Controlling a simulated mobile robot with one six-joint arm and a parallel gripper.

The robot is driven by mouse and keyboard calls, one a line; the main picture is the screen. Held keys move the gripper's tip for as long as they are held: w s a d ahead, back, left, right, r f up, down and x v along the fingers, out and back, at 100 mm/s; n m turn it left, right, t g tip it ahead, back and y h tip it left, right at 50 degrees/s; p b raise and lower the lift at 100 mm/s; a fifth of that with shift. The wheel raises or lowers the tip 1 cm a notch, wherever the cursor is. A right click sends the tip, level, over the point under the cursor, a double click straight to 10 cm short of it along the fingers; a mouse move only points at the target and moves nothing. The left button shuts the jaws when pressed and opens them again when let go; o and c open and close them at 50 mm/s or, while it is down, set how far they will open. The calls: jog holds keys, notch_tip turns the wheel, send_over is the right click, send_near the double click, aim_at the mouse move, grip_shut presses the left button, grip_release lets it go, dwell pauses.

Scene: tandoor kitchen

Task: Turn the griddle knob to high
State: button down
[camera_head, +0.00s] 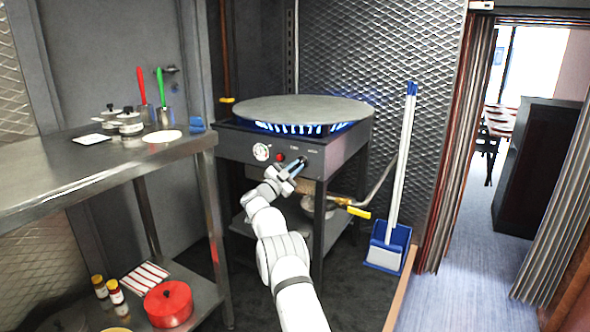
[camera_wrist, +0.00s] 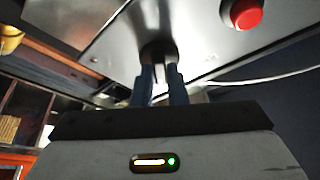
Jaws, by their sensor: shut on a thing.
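The griddle (camera_head: 300,108) is a round grey plate on a dark metal stand, with blue flames under its rim. Its front panel (camera_head: 335,160) carries a white round gauge (camera_head: 261,152) and a red button (camera_head: 281,157). My gripper (camera_head: 299,164) is at the panel, right of the red button. In the wrist view the fingers (camera_wrist: 158,80) are shut on a dark round knob (camera_wrist: 157,50) on the metal panel, and the red button (camera_wrist: 243,13) shows at upper right. In the head view the knob is hidden by my gripper. Its pointer setting cannot be read.
A steel shelf table (camera_head: 100,175) with pots and utensils stands at left. A yellow-handled gas valve (camera_head: 358,212) is below the griddle. A blue dustpan (camera_head: 388,247) and broom lean against the wall at right. A doorway opens at far right.

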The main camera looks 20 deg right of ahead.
jog(key=shift+s+d+r, duration=0.1)
jog(key=shift+d+r, duration=0.05)
jog(key=shift+d, duration=0.05)
jog(key=c, duration=1.8)
grip_release()
jog(key=o, duration=0.4)
jog(key=shift+c, duration=0.2)
jog(key=shift+a, duration=0.1)
jog(key=shift+s+a+f, duration=0.1)
jog(key=shift+a+f, duration=0.1)
jog(key=shift+a, duration=0.3)
jog(key=p+v, duration=0.2)
jog(key=v, duration=0.4)
jog(key=shift+s+a+f, duration=0.15)
jog(key=shift+s+a, duration=0.1)
